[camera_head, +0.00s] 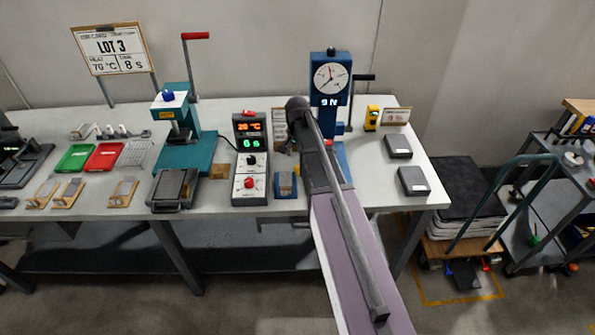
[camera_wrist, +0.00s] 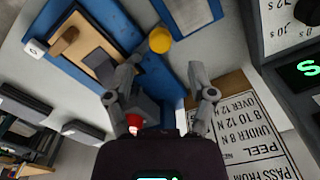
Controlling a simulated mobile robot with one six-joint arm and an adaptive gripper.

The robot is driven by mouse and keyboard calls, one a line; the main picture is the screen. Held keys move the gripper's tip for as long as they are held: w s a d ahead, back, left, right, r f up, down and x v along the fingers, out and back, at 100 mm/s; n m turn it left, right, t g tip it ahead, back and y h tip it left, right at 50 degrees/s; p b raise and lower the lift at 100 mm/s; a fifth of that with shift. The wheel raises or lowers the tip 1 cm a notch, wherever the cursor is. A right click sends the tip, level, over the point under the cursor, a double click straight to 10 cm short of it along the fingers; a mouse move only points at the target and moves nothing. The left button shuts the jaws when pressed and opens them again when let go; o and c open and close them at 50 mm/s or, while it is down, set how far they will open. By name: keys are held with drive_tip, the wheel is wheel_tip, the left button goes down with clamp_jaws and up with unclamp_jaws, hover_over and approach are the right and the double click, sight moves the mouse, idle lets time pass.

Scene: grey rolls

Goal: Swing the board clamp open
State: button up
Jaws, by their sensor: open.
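The blue peel tester (camera_head: 331,83) with a round dial stands at the back of the table, a black lever at its right. In the wrist view its blue base (camera_wrist: 160,98) carries a tan board (camera_wrist: 88,36). A grey part lies across the board's near end and looks like the board clamp (camera_wrist: 92,62); its exact shape is partly hidden. A yellow knob (camera_wrist: 160,40) sits beyond my fingertips, and a red tip (camera_wrist: 134,122) shows beside my left finger. My gripper (camera_wrist: 160,72) is open above the base, with nothing clearly held. My arm hides much of the base in the head view.
A controller box (camera_head: 250,160) with lit digits stands left of my arm, near a small blue fixture (camera_head: 286,184). Two dark grey blocks (camera_head: 413,181) lie at the right. A printed peel card (camera_wrist: 250,130) lies beside the base. A teal press (camera_head: 185,140) stands farther left.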

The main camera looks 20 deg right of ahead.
sight(298, 167)
drive_tip(key=shift+f+b, duration=2.4)
drive_tip(key=shift+f, duration=0.3)
clamp_jaws()
